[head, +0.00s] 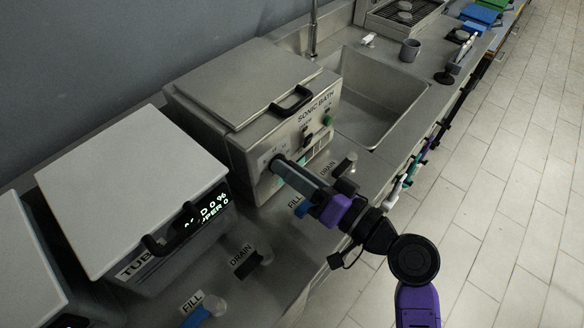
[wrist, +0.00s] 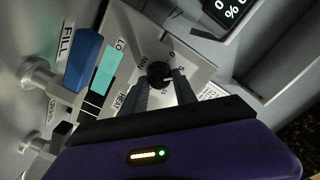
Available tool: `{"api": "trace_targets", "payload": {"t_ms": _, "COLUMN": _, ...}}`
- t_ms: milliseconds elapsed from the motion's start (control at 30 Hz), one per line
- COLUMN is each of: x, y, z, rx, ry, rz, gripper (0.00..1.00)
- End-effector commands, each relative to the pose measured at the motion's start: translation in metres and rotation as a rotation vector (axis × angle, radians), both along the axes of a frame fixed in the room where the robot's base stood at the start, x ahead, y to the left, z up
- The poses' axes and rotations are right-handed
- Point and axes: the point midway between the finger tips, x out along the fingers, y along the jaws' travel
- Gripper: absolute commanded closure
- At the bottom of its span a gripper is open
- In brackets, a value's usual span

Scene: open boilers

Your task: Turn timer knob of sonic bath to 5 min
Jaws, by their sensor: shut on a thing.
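The sonic bath (head: 285,133) is a grey box with a closed lid and a black lid handle, beside the sink. Its front panel also shows in the wrist view (wrist: 185,50). My gripper (head: 279,162) reaches the lower left of that front panel. In the wrist view, the round black timer knob (wrist: 158,73) has a light mark and a printed scale around it. The fingers of my gripper (wrist: 161,82) stand on either side of the knob and are shut on it. The head view hides the knob behind the fingers. The exact setting is too small to read.
A second boiler (head: 125,190) with a white lid and lit display stands to the left. A blue fill lever (wrist: 84,58) is close to the gripper. Drain and fill valves line the counter front. The sink (head: 375,95) is at the right, with open floor beyond.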

Motion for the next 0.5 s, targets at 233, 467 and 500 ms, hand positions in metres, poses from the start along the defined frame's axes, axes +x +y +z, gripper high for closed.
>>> {"api": "trace_targets", "payload": {"t_ms": 233, "x": 0.0001, "y": -0.0008, "z": -0.0007, "rx": 0.004, "ry": 0.008, "rz": -0.001, "gripper": 1.0}}
{"api": "trace_targets", "payload": {"t_ms": 467, "x": 0.0001, "y": -0.0009, "z": -0.0008, "rx": 0.004, "ry": 0.007, "rz": -0.001, "gripper": 0.59}}
{"api": "trace_targets", "payload": {"t_ms": 500, "x": 0.0001, "y": -0.0007, "z": -0.0007, "rx": 0.004, "ry": 0.007, "rz": -0.001, "gripper": 0.51}}
